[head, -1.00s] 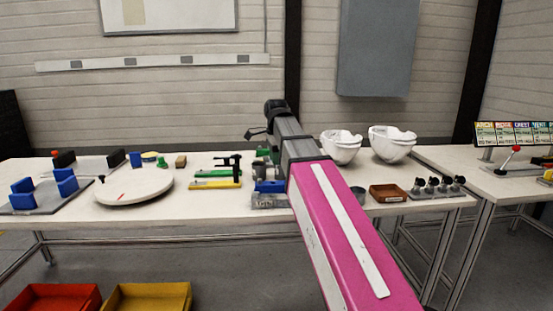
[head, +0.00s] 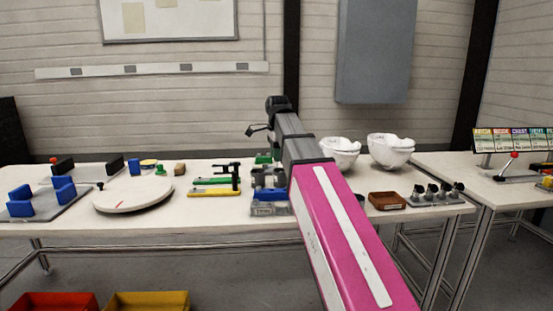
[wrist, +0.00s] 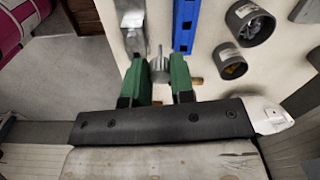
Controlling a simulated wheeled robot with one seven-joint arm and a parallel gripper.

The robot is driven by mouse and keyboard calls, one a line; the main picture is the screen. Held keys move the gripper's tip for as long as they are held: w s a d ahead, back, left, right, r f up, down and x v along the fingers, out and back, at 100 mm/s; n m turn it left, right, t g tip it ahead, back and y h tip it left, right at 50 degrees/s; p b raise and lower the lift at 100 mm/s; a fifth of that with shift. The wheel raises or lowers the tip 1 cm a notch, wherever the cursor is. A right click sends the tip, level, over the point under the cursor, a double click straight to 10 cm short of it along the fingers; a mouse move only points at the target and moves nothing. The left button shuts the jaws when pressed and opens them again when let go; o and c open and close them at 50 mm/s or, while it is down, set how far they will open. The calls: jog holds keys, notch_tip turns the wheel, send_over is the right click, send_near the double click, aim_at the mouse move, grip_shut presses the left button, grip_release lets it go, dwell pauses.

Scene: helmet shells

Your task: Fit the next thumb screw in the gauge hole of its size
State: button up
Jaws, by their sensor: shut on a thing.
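In the wrist view my gripper (wrist: 159,82) has two green fingers shut on a grey thumb screw (wrist: 159,68), whose thin shank points toward the top of the picture. A grey metal gauge plate (wrist: 131,18) lies beside a blue bar, close to the held screw. Whether the screw touches the plate or a hole I cannot tell. In the head view the grey plate (head: 268,209) is at the front table edge, with the blue part (head: 270,194) just behind it. My fingers and the screw are hidden there behind my pink arm link.
Two round dark cups with small parts, one larger (wrist: 250,22) and one smaller (wrist: 229,66), stand beyond the blue bar. White helmet shells (head: 390,148), a brown tray (head: 387,201) and a rack of dark knobs (head: 436,195) are on the right. A white turntable (head: 133,193) is left.

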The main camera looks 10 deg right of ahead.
jog(key=shift+r, duration=0.2)
jog(key=s+a+f, duration=0.3)
jog(key=s+f, duration=0.2)
jog(key=f, duration=0.4)
jog(key=shift+s+a+f, duration=0.25)
jog(key=shift+s+f, duration=0.05)
jog(key=shift+f, duration=0.05)
dwell(0.5)
jog(key=shift+f, duration=2.7)
dwell(2.8)
jog(key=o, duration=0.9)
jog(key=shift+o, duration=0.2)
